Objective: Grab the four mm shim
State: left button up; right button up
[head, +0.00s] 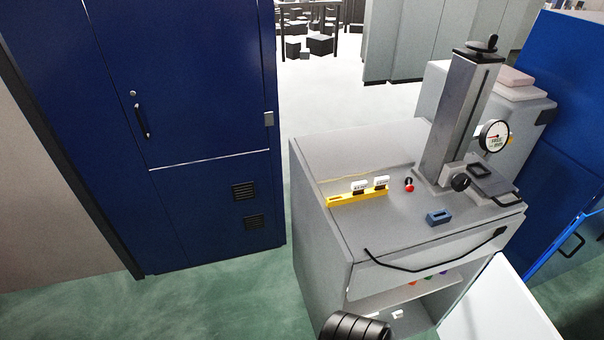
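A yellow rack (343,201) lies on top of the grey cabinet. Two small pieces with white tops, a left one (360,186) and a right one (381,181), stand upright in it. They look like shims, but their markings are too small to read, so I cannot tell which is the four mm one. A blue-grey slotted block (439,218) sits apart from the rack, nearer the cabinet's front edge.
The grey cabinet (325,235) carries a gauge stand (459,120) with a round dial (494,136) and a small red-and-black item (409,185). A black handle (440,262) spans its front, above an open shelf. A blue locker (200,110) stands left, with green floor between.

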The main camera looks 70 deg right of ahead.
aim_at(357, 187)
jog(key=i, duration=1.5)
jog(key=z, duration=1.9)
